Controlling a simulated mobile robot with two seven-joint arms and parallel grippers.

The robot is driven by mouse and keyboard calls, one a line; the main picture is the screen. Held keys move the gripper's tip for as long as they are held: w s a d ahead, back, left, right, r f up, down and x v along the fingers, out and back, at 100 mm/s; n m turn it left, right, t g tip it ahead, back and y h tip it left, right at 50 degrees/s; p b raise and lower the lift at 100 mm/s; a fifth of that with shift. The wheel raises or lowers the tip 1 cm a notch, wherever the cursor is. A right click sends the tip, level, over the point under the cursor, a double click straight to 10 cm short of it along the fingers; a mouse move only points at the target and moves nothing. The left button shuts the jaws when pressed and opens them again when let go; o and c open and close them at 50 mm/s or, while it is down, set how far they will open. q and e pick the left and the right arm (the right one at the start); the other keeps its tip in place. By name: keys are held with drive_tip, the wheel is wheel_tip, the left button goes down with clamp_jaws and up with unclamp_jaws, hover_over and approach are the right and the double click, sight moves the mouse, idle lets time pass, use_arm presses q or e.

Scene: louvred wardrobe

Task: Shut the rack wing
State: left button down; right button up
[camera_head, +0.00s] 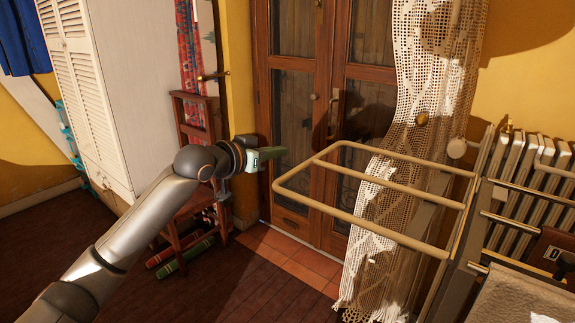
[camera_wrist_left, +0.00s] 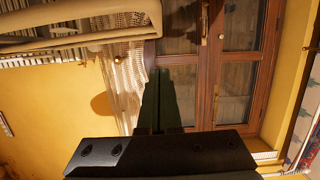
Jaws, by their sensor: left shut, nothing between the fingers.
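The rack wing (camera_head: 375,203) is a beige tube frame that sticks out to the left, roughly level, from the drying rack (camera_head: 480,200) at the right of the head view. Its rounded outer end is in front of the wooden doors. In the left wrist view beige tubes of the wing (camera_wrist_left: 80,38) cross the upper left. My left gripper (camera_head: 284,152) is shut and empty, close to the wing's outer end, with a small apparent gap. Its dark fingers (camera_wrist_left: 160,98) also show in the left wrist view. My right gripper is not in view.
Wooden glazed doors (camera_head: 300,95) stand behind the wing, with a lace curtain (camera_head: 425,90) hanging at their right. A radiator (camera_head: 535,165) is behind the rack. A red-brown chair (camera_head: 188,110) and louvred wardrobe (camera_head: 85,85) are at the left.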

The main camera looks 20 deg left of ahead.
use_arm(q)
drive_tip(key=x, duration=0.4)
drive_tip(key=shift+f, duration=0.25)
wheel_tip(320, 180, down, 2)
drive_tip(key=shift+s+f, duration=0.1)
drive_tip(key=shift+f, duration=0.65)
